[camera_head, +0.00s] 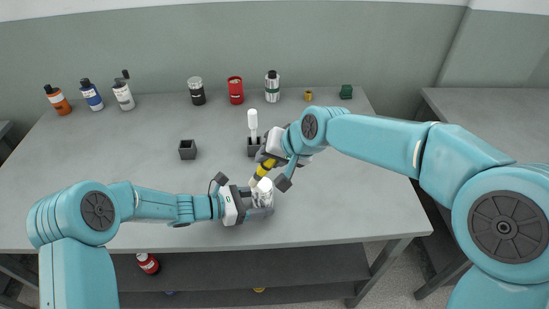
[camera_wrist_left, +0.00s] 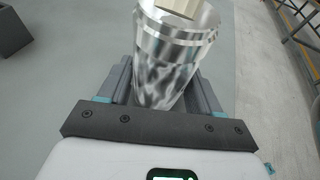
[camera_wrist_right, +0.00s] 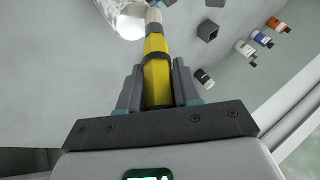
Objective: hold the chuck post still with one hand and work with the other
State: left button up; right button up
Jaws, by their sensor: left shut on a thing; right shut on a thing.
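The chuck post (camera_head: 264,187) is a shiny metal cylinder near the table's front edge. My left gripper (camera_head: 259,204) is shut on it from the left; the post (camera_wrist_left: 170,60) stands between its fingers in the left wrist view. My right gripper (camera_head: 272,172) is shut on a yellow tool (camera_head: 263,169) with a black band. In the right wrist view the yellow tool (camera_wrist_right: 157,80) has a pale tip (camera_wrist_right: 153,15) close beside the post (camera_wrist_right: 125,18). A pale piece (camera_wrist_left: 180,7) shows at the post's top in the left wrist view. I cannot tell whether tip and post touch.
A dark holder (camera_head: 254,147) with a white-handled tool (camera_head: 253,122) stands just behind my grippers. An empty dark square cup (camera_head: 187,150) is to the left. Several bottles and cans, such as the red can (camera_head: 235,90), line the back. The table's left middle (camera_head: 120,150) is clear.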

jog(key=shift+w+d+f, duration=0.1)
jog(key=shift+d+f, duration=0.05)
jog(key=shift+d, duration=0.75)
dwell(3.6)
